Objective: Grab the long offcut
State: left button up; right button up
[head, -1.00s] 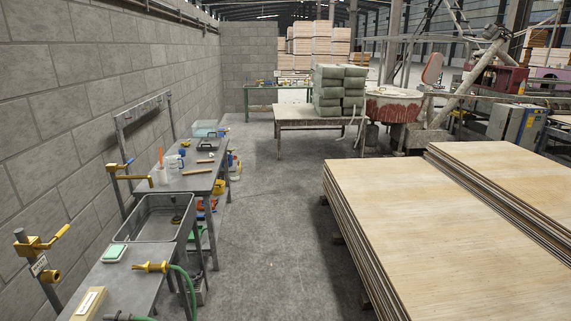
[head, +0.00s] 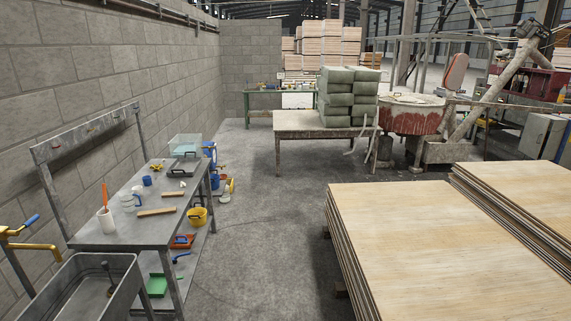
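Two thin strips of light wood lie flat on the grey metal workbench (head: 128,232) at the left. The nearer wood strip (head: 157,212) looks the longer, close to the bench's right edge. The farther wood strip (head: 173,194) looks shorter and lies just beyond it. Neither of my grippers is in view.
On the bench stand a white cup (head: 105,221) with an orange tool, a clear jug (head: 127,202) and a blue mug (head: 147,180). A metal sink (head: 85,287) adjoins its near end. Plywood stacks (head: 430,240) fill the right. The floor aisle (head: 255,230) between is clear.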

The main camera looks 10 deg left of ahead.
aim_at(144, 214)
jog(key=u, duration=0.65)
jog(key=i, duration=1.35)
jog(key=u, duration=0.55)
jog(key=i, duration=1.85)
jog(key=u, duration=0.75)
